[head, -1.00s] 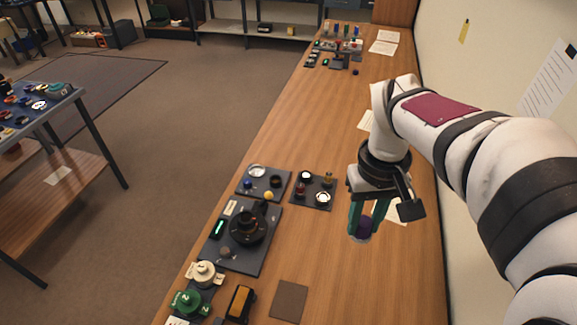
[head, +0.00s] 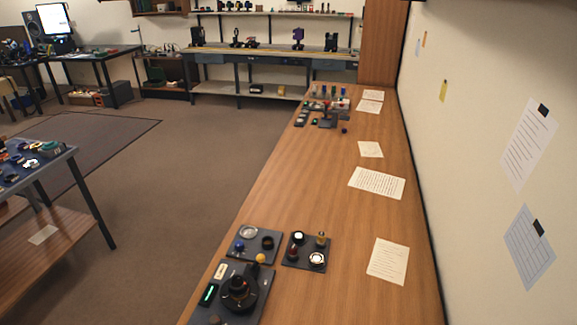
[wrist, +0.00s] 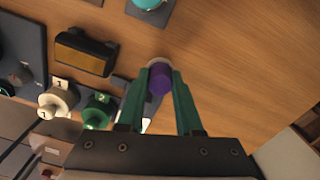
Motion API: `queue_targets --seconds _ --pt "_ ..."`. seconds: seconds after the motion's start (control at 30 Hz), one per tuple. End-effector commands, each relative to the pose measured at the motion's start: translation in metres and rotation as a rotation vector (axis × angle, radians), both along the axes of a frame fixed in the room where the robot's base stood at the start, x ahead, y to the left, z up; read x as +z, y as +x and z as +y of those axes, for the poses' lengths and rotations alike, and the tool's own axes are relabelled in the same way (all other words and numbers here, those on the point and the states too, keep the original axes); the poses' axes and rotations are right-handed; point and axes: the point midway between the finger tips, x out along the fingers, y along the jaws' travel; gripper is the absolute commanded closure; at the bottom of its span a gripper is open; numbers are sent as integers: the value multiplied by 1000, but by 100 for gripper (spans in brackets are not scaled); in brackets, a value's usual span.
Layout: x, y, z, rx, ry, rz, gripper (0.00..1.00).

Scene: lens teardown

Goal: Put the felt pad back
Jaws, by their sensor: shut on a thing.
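My gripper (wrist: 160,92) shows only in the wrist view, its green fingers shut on a small purple cylinder (wrist: 160,80) with a pale rim. The cylinder is held above the wooden table. I cannot single out the felt pad with certainty in any view. A dark square mat (wrist: 139,12) at the top edge of the wrist view bears a teal round thing (wrist: 149,2); both are cut off. In the head view, a dark tray (head: 252,298) bears a black round lens part (head: 238,291).
A white knob marked 1 (wrist: 54,102), a green knob marked 2 (wrist: 97,113) and a black block with a yellow-brown top (wrist: 84,54) stand left of my gripper. Two small trays of parts (head: 243,257) (head: 291,258) stand farther up the table. The table right of them holds only paper sheets (head: 388,261).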

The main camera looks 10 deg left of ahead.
Motion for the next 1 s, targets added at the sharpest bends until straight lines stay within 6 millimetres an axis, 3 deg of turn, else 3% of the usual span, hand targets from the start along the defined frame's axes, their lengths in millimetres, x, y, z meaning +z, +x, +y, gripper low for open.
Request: queue_targets --seconds 0.1,0.17,0.5,0.53,0.7,1.0 --pt "-26 0 -1 -2 -5 3 100" --pt "-33 0 -1 -1 -4 2 100" --pt "-38 0 0 -4 -1 1 100" --pt "-38 0 0 -4 0 0 64" --pt "-38 0 0 -4 0 0 36" --pt "-35 1 0 -4 0 0 36"
